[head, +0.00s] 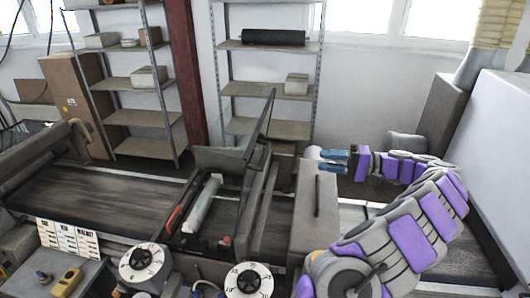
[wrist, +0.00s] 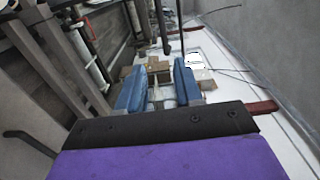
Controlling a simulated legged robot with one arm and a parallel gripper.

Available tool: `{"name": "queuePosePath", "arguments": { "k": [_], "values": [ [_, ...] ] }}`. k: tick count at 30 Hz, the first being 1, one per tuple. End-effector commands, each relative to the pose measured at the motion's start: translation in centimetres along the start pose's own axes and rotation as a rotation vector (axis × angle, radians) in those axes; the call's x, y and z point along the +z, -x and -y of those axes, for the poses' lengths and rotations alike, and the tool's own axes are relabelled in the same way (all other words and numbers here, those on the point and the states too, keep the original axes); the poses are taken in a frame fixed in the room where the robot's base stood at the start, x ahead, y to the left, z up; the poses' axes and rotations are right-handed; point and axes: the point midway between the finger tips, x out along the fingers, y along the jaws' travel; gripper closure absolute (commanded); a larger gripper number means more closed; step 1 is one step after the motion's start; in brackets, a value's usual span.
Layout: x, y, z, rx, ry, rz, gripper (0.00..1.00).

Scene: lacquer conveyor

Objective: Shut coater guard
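The coater guard (head: 222,160) looks like a dark flat panel. In the head view it stands raised and tilted over the coater, leaving a pale roller (head: 202,203) exposed. My gripper (head: 334,161) is to the right of the guard, beyond a grey machine housing, and does not touch the guard. In the wrist view its two blue fingers (wrist: 158,85) are apart with nothing between them. I cannot clearly pick out the guard in the wrist view.
The grey housing (head: 314,208) with a dark handle stands between my arm and the coater. A dark conveyor belt (head: 95,200) runs left. Dials (head: 145,262) line the front. Shelves (head: 268,88) and a red-brown column (head: 186,70) stand behind.

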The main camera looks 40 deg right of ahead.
Motion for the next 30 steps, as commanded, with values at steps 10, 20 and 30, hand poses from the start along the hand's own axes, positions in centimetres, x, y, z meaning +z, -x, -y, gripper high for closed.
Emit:
{"name": "queuePosePath", "arguments": {
  "k": [10,20,30],
  "values": [
    [1.3,-3.2,0.9,0.007,0.019,0.008,0.65],
    [0.1,-5.0,0.2,-0.005,-0.003,0.006,0.65],
    [1.0,-11.3,0.6,-0.001,0.003,0.012,0.65]
  ]
}}
